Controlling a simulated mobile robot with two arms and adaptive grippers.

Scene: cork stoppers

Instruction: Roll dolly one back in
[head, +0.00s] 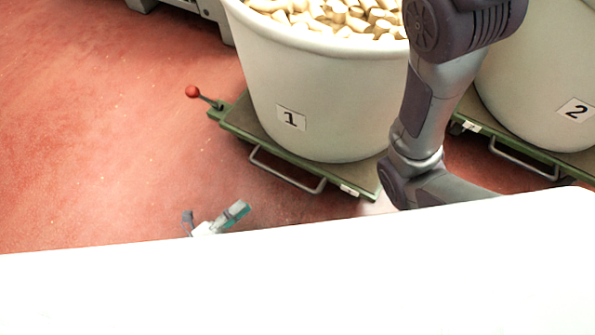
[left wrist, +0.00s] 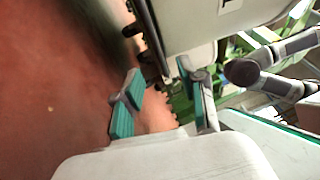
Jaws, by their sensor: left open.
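Dolly one is a low green platform (head: 238,122) on the red floor, in the middle of the head view. It carries a big white tub (head: 335,105) marked 1, filled with cork stoppers (head: 335,15). A grey bar handle (head: 287,172) runs along its near side, and a lever with a red knob (head: 192,91) sticks out at its left corner. My left gripper (head: 212,217) is apart from the handle, below and left of it in the picture. In the left wrist view its teal-padded fingers (left wrist: 158,98) are spread and empty. My right gripper is not visible.
A second white tub (head: 540,75) marked 2 stands on another green dolly (head: 550,158) at the right, behind my right arm. A grey machine base (head: 200,8) is at the top left. The red floor (head: 90,130) at the left is clear. My white body hides the bottom.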

